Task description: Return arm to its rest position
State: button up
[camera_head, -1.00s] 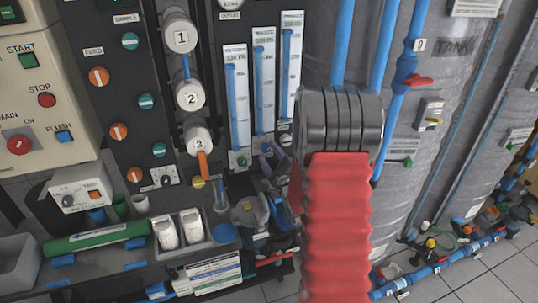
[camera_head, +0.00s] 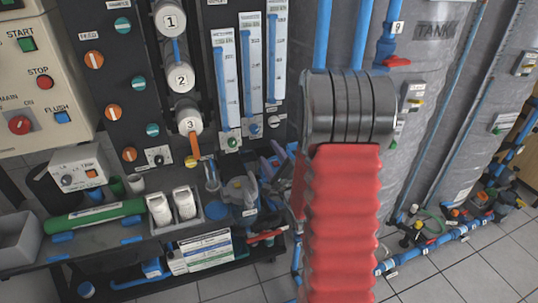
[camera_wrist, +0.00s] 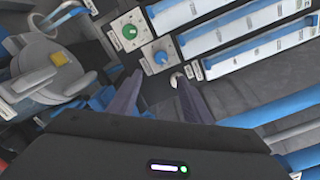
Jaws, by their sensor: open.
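My gripper (camera_wrist: 160,98) shows in the wrist view with its two dark fingers spread apart and nothing between them. Past the fingertips are a green knob (camera_wrist: 129,31) and a blue knob (camera_wrist: 161,57) on square plates, below the flow tubes (camera_wrist: 240,30). In the head view my arm, with a red ribbed sleeve and a grey ringed joint, covers the middle right.
The rack holds numbered cylinders (camera_head: 181,78) and an orange lever (camera_head: 194,145). A bench (camera_head: 130,245) at lower left carries a green cylinder (camera_head: 95,216) and white bottles in a grey tray. Grey tanks (camera_head: 440,110) and blue pipes (camera_head: 363,40) stand close on the right. Bare floor shows at the lower right.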

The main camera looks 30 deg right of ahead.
jog(key=shift+a, duration=0.1)
dwell(0.3)
jog(key=shift+r, duration=0.1)
jog(key=s+a+r+n+g+y, duration=0.1)
jog(key=s+a+r+n+g, duration=0.2)
jog(key=a+n, duration=0.35)
jog(key=s+a+r+n+g+y, duration=0.1)
jog(key=a+r+n+g, duration=0.25)
jog(key=a+n, duration=0.3)
jog(key=s+a+r+n+g, duration=0.1)
jog(key=s+a+n, duration=0.3)
jog(key=s, duration=0.3)
jog(key=s+a+r+n+g+y, duration=0.1)
jog(key=s+a+n+g, duration=0.1)
jog(key=s+a+n, duration=0.3)
jog(key=s+a+r+n+g+y, duration=0.1)
jog(key=s+a+n, duration=0.3)
jog(key=s, duration=0.6)
jog(key=shift+s+a+r+n+g, duration=0.15)
jog(key=shift+s+r+n+g, duration=0.2)
jog(key=shift+n+g, duration=0.4)
